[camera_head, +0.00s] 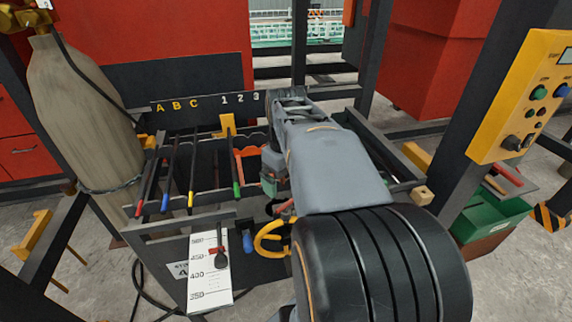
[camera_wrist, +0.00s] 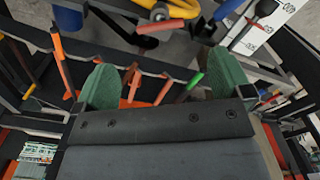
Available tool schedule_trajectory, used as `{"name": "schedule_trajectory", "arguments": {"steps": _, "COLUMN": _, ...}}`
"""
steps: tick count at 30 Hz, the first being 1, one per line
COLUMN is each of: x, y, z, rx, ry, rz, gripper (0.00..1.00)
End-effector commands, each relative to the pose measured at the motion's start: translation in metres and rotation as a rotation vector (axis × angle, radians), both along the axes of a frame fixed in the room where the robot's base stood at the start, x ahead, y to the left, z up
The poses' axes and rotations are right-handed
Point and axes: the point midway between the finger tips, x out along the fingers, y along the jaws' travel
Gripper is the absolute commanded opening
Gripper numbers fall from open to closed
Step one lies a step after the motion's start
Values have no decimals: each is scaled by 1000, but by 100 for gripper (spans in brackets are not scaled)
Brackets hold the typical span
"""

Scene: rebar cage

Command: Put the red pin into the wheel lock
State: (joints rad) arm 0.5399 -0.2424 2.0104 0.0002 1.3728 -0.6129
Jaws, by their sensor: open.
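My gripper (camera_wrist: 162,66) has two green fingers spread wide apart, with nothing held between them. In the head view its green end (camera_head: 269,184) shows in part below my arm, over the rack. A red cylinder that looks like the red pin (camera_wrist: 160,27) lies beyond the fingertips in the wrist view, beside the yellow handwheel (camera_wrist: 172,10). It also shows in part in the head view (camera_head: 285,207), above the yellow wheel (camera_head: 262,240). A dark fitting by the wheel may be the wheel lock; my arm hides much of it, and I cannot tell whether the pin touches it.
A rack holds several rods with coloured ends, including a green-ended one (camera_head: 237,190). An orange part (camera_head: 246,160) stands near my gripper. A scale plate with a lever (camera_head: 221,258) and a blue handle (camera_head: 247,243) are left of the wheel. A gas cylinder (camera_head: 85,110) stands left.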

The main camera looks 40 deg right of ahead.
Motion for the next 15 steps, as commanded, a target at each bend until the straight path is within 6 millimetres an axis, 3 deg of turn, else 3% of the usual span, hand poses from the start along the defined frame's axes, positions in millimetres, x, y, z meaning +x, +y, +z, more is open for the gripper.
{"name": "schedule_trajectory", "arguments": {"steps": 6, "x": 0, "y": 0, "z": 26, "rx": -1, "ry": -1, "rz": 0, "gripper": 97}}
{"name": "schedule_trajectory", "arguments": {"steps": 15, "x": 0, "y": 0, "z": 35, "rx": 0, "ry": 0, "rz": 0, "gripper": 97}}
